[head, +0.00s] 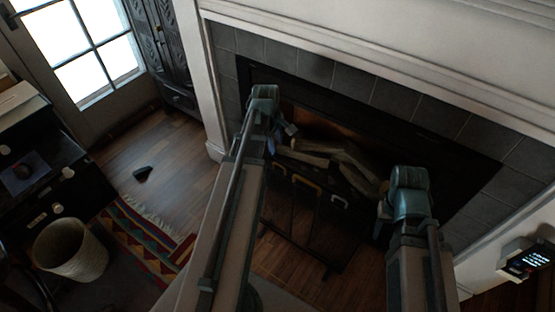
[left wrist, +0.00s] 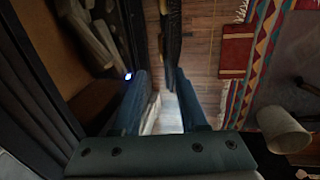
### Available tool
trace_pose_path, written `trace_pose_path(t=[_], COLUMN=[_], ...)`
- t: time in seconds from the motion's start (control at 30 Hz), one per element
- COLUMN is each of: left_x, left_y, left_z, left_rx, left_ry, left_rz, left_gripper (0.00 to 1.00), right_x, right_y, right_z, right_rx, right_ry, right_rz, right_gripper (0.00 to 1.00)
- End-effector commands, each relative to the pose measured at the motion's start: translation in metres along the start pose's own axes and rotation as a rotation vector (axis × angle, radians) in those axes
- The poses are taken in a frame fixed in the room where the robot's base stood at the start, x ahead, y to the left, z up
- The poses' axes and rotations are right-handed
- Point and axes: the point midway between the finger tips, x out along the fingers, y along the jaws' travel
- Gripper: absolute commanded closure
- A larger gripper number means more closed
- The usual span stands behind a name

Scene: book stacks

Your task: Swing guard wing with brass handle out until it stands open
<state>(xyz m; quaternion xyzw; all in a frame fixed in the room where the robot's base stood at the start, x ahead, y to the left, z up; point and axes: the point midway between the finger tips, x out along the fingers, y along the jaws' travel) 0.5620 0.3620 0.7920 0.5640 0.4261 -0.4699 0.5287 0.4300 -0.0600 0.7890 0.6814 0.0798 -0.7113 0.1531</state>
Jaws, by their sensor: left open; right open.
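A dark fire guard (head: 300,222) stands on the floor in front of the fireplace. A brass-coloured handle (head: 307,184) shows on its top edge, with a pale silvery handle (head: 340,201) to its right. My left gripper (head: 287,131) is open near the fireplace opening, above and left of the brass handle and apart from it. In the left wrist view its two fingers (left wrist: 164,105) have a gap between them with no handle visible in it. A dark upright edge (left wrist: 171,35) beyond them may be part of the guard. My right gripper (head: 383,212) is open, right of the guard; its fingers are mostly hidden.
Logs (head: 345,160) lie inside the fireplace, behind the guard. A striped rug (head: 145,240) and a wicker basket (head: 72,249) are at the left.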

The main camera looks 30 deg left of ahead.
Motion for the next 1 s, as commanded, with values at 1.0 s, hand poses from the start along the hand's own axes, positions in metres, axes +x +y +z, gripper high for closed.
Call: trace_pose_path(t=[1.0], left_x=[0.114], left_y=[-0.001], left_z=[0.001], left_rx=[0.005], left_ry=[0.0], left_rz=[-0.001], left_gripper=[0.58], right_x=[0.111], right_y=[-0.011], right_z=[-0.007], right_rx=[0.0], right_ry=[0.0], right_rz=[0.0], right_gripper=[0.5])
